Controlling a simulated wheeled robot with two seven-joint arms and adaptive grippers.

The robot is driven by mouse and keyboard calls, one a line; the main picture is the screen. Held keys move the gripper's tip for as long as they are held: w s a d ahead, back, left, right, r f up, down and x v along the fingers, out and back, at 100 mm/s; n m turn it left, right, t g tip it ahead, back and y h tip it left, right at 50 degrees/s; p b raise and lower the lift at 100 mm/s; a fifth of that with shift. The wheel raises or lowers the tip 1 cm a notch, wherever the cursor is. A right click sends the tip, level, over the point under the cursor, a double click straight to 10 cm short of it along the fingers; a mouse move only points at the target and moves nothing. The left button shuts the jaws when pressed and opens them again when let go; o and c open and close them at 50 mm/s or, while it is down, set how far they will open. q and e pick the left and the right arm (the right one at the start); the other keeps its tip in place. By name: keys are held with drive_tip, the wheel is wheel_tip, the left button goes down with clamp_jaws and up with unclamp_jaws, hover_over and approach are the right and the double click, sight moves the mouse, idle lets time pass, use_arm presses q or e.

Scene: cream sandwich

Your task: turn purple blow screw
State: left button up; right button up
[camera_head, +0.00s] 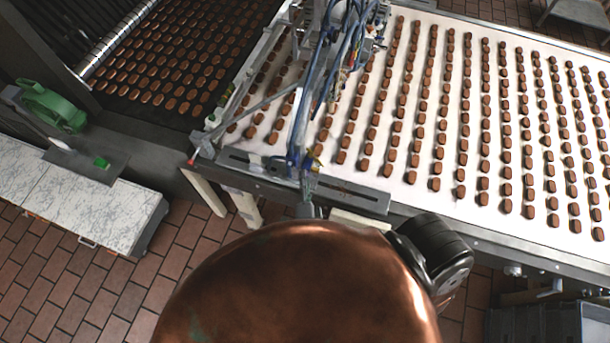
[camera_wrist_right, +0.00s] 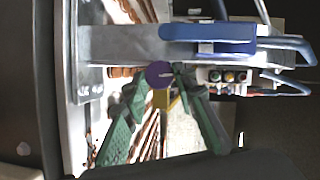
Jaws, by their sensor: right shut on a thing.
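The purple blow screw (camera_wrist_right: 158,74) shows in the right wrist view as a round purple head beside a small yellow part. My right gripper (camera_wrist_right: 160,78) has its green fingers on both sides of the screw head and is shut on it. In the head view my right gripper (camera_head: 304,165) reaches up to the machine at the near edge of the conveyor, below the blue hoses. I cannot make out the screw there. My left gripper is not in view.
A white conveyor (camera_head: 408,172) carries many rows of brown sandwiches. Blue hoses (camera_head: 330,60) and metal brackets crowd the gripper. A marble-topped cabinet (camera_head: 75,205) stands left. A large copper dome (camera_head: 290,285) hides the lower middle. Brick floor (camera_head: 60,285) is clear at lower left.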

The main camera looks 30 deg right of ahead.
drive_tip(key=n+g, duration=0.1)
drive_tip(key=n, duration=0.1)
drive_tip(key=n+g, duration=0.1)
drive_tip(key=shift+w+a+r+n, duration=0.1)
drive_tip(key=shift+a+r+n, duration=0.1)
drive_tip(key=shift+n, duration=0.2)
drive_tip(key=shift+f, duration=0.1)
idle(0.5)
drive_tip(key=o, duration=1.2)
drive_tip(key=shift+c, duration=0.2)
drive_tip(key=v, duration=1.2)
